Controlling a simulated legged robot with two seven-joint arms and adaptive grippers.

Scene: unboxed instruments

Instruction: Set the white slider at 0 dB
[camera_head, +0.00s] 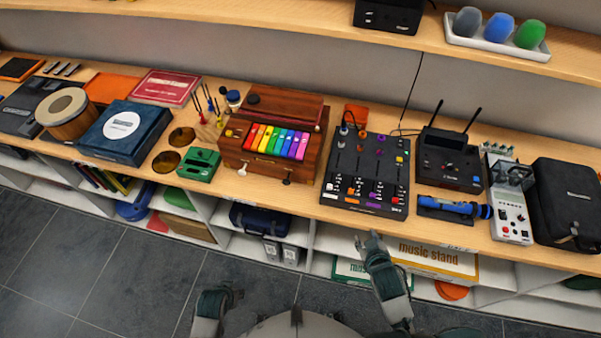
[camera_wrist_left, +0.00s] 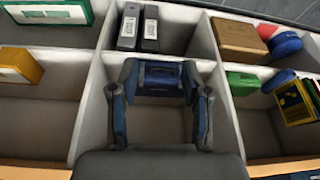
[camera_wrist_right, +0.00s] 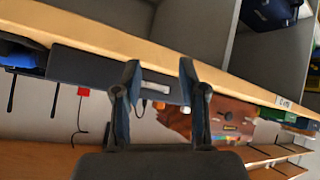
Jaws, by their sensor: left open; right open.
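The black mixer (camera_head: 365,170) lies on the wooden shelf top, right of centre in the head view, with several coloured knobs and slider caps. In the right wrist view the mixer's dark front side (camera_wrist_right: 85,68) shows edge-on behind the shelf edge. My right gripper (camera_head: 369,240) is open and empty, in front of the shelf edge and below the mixer. It also shows in the right wrist view (camera_wrist_right: 160,68). My left gripper (camera_head: 228,292) is open and empty, low before the shelves.
A wooden box with rainbow keys (camera_head: 275,142) stands left of the mixer. A black device with two antennas (camera_head: 450,158), a blue flashlight-like object (camera_head: 453,208) and a grey panel (camera_head: 510,215) stand right. The wooden shelf edge (camera_wrist_right: 215,85) lies before my right gripper.

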